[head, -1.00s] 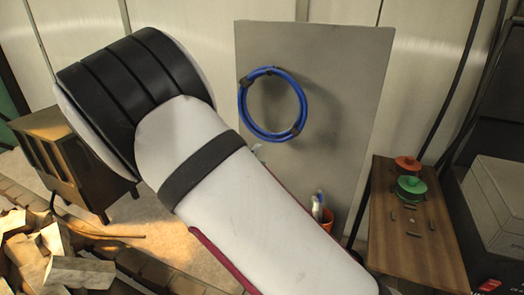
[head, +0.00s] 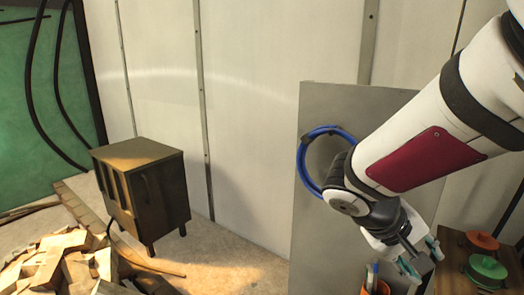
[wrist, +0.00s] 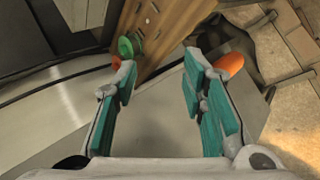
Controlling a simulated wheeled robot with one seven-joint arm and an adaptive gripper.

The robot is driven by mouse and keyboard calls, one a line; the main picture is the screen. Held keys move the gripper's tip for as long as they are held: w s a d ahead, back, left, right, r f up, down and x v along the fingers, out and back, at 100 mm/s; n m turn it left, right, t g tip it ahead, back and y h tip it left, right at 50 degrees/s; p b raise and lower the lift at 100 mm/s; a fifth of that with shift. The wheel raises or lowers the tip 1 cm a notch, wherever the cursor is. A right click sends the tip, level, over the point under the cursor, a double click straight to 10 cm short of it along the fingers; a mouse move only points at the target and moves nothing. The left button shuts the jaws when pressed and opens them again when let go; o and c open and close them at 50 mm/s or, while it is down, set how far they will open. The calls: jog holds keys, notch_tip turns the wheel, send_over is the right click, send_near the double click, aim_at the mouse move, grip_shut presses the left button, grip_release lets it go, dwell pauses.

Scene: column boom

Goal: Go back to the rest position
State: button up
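My gripper (head: 412,262) hangs at the lower right of the head view, at the end of my arm, in front of the lower part of a grey panel (head: 325,230). In the wrist view my gripper (wrist: 160,75) has its two teal-padded fingers spread wide apart, with nothing between them. Past the fingertips lies the wooden table (wrist: 160,25). A round green object (wrist: 126,47) shows near the left fingertip and an orange object (wrist: 230,64) near the right one; both look farther off than the fingers.
A blue hose coil (head: 303,165) hangs on the panel, partly behind my arm. A dark cabinet (head: 165,190) and a wood pile (head: 65,262) are at the left. Floor (head: 235,262) between is clear.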

jog(key=s+a+r+m+t+y, duration=0.1)
jog(key=s+a+r+t+y, duration=0.2)
jog(key=s, duration=0.9)
jog(key=shift+a+r+t+y, duration=0.4)
jog(key=shift+a+r+y, duration=1.25)
jog(key=shift+a+y, duration=1.3)
jog(key=shift+w+a, duration=0.1)
jog(key=shift+a, duration=0.05)
